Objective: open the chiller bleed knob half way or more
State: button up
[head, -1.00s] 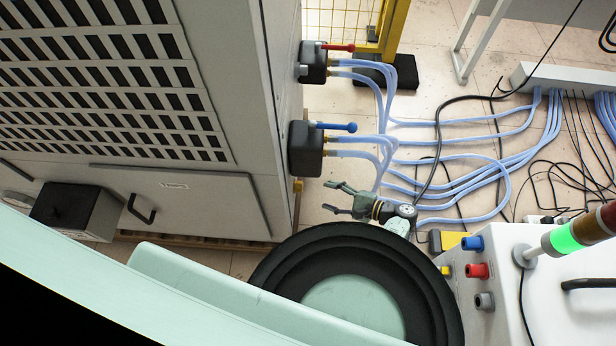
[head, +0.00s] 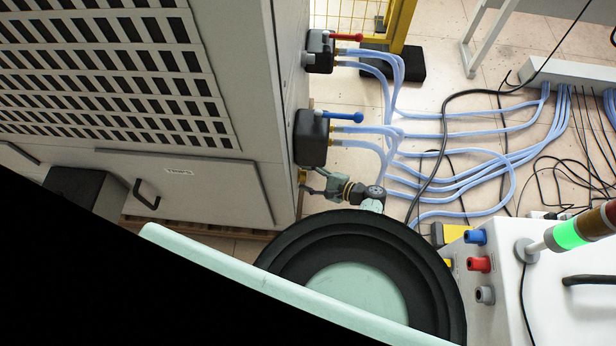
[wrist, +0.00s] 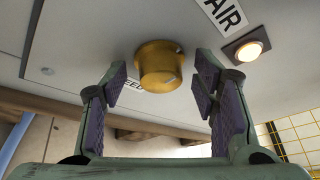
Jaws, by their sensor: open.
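The bleed knob (wrist: 160,66) is a round brass knob on the grey chiller panel. In the wrist view it sits upper middle, beside a partly hidden label ending in "EED". My gripper (wrist: 161,80) is open, with one purple-padded finger on each side of the knob. Gaps show between both fingers and the knob, so I see no contact. In the head view my gripper (head: 311,184) is at the side of the large grey cabinet (head: 225,190), below the blue-handled valve; the knob is hard to make out there.
The blue-handled valve (head: 312,138) and red-handled valve (head: 320,52) stick out of the cabinet side, with pale blue hoses (head: 430,132) running right. In the wrist view a lit button (wrist: 248,50) sits near an "AIR" label (wrist: 226,14). A white box (head: 500,275) stands at the lower right.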

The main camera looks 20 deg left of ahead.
jog(key=c, duration=1.2)
jog(key=shift+o, duration=0.2)
jog(key=shift+r, duration=0.15)
jog(key=m+g+h+b, duration=0.1)
jog(key=m+g+b, duration=0.3)
jog(key=m, duration=0.1)
jog(key=w+m+g+h+b, duration=0.1)
jog(key=m+g+b, duration=0.3)
jog(key=m+b, duration=0.1)
jog(key=m+g+b, duration=0.4)
jog(key=m+b, duration=0.1)
jog(key=shift+w+a+f+h, duration=0.25)
jog(key=shift+a+f+h, duration=0.1)
jog(key=shift+h, duration=0.05)
jog(key=shift+r+m+b, duration=0.15)
jog(key=shift+m+b, duration=0.25)
jog(key=shift+m, duration=0.1)
